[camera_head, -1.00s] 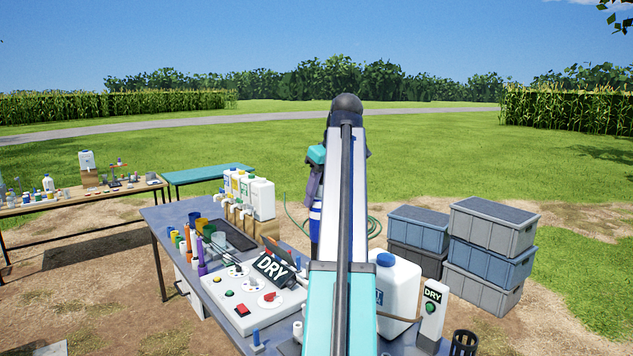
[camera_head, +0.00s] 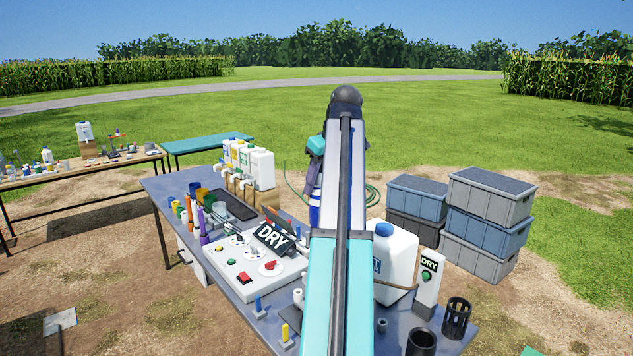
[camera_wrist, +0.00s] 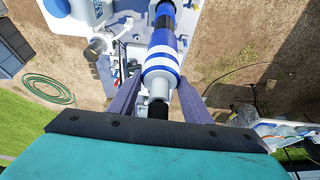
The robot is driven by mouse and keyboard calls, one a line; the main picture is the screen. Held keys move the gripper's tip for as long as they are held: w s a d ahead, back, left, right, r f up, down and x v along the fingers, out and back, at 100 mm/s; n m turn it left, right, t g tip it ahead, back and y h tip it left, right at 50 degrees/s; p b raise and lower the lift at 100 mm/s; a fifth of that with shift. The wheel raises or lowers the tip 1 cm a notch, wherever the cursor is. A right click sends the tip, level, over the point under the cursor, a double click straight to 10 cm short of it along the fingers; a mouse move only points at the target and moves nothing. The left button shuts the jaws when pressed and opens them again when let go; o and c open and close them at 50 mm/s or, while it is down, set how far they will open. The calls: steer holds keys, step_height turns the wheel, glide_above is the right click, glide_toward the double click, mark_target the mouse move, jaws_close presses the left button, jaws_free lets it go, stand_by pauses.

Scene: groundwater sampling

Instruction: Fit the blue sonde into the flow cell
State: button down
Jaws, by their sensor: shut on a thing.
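The blue sonde (camera_wrist: 161,62) has white bands, a grey collar and dark parts at its ends. My gripper (camera_wrist: 159,88) is shut on the sonde in the wrist view, with one purple finger on each side of it. In the head view my gripper (camera_head: 314,172) is partly hidden behind my arm, and the sonde (camera_head: 314,205) hangs about upright below it, beyond the table. The sonde's far end is apart from any fitting that I can make out. I cannot pick out the flow cell for certain in either view.
Grey crates (camera_head: 490,195) stand to the right. A green hose (camera_wrist: 48,90) lies on the ground.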

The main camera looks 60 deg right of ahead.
steer(key=shift+f+p, duration=0.7)
steer(key=shift+f, duration=1.55)
steer(key=c, duration=0.9)
jaws_free()
steer(key=shift+c, duration=0.2)
steer(key=r, duration=0.1)
steer(key=b, duration=0.5)
glide_toward(319, 192)
steer(key=shift+w+d+r, duration=0.15)
steer(key=shift+d, duration=0.35)
steer(key=shift+w+d+r, duration=0.1)
steer(key=shift+w+d, duration=0.05)
steer(key=shift+d, duration=0.35)
